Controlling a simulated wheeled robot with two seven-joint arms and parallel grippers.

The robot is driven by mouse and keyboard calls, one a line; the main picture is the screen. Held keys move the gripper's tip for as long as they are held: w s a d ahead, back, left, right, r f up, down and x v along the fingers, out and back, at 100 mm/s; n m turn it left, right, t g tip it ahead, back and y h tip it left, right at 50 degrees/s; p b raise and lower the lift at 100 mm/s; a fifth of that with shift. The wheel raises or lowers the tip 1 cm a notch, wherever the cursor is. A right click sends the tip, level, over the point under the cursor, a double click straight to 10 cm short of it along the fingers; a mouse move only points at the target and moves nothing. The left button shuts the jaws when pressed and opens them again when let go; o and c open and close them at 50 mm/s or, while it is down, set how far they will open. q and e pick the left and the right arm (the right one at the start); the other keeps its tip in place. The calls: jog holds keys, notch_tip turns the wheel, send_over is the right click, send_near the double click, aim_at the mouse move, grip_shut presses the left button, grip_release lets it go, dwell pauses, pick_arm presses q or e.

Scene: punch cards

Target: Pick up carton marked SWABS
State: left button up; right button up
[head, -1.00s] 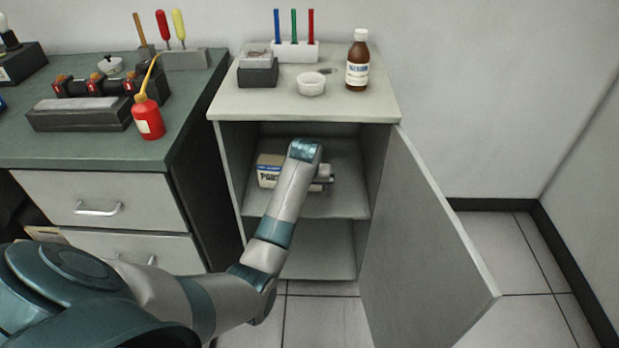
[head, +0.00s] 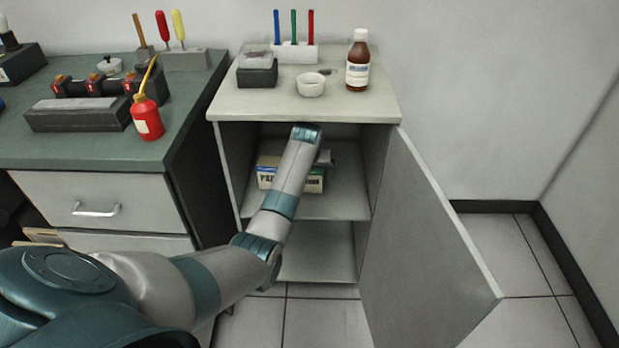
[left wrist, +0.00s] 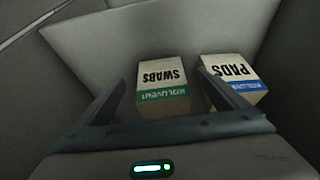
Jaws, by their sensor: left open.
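The SWABS carton (left wrist: 163,88), white with a green band, stands in the left wrist view between my open left fingers (left wrist: 162,80). The fingers do not appear to touch it, and its lettering is upside down there. In the head view the SWABS carton (head: 314,184) shows partly behind my forearm, on the cabinet's upper inside shelf. My left gripper (head: 326,158) is inside the cabinet above the cartons, mostly hidden by my arm. The PADS carton (left wrist: 233,75), with a blue band, stands beside it, near the right finger; it also shows in the head view (head: 266,172).
The cabinet door (head: 425,235) stands open to the right. The lower shelf (head: 318,265) looks empty where visible.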

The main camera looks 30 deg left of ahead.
pick_arm(q)
jog(key=shift+w+a, duration=0.15)
jog(key=shift+w, duration=0.05)
pick_arm(e)
jog(key=shift+s+r, duration=0.15)
jog(key=shift+r, duration=0.15)
jog(key=shift+s+f, duration=0.1)
jog(key=shift+f, duration=0.05)
pick_arm(q)
jog(key=w+a, duration=0.1)
jog(key=w, duration=0.1)
jog(key=w+a+b, duration=0.1)
jog(key=shift+w+a, duration=0.15)
jog(key=shift+w, duration=0.25)
jog(key=shift+w+a+f, duration=0.1)
jog(key=shift+w+f, duration=0.05)
jog(key=shift+w, duration=0.05)
jog(key=shift+w+a+f, duration=0.1)
jog(key=shift+w+f, duration=0.05)
jog(key=shift+f, duration=0.3)
pick_arm(e)
jog(key=shift+w+a+r+t, duration=0.3)
jog(key=shift+w+a+r, duration=0.05)
jog(key=shift+a+r, duration=0.35)
pick_arm(q)
jog(key=shift+c, duration=0.7)
pick_arm(e)
jog(key=shift+d+f, duration=0.15)
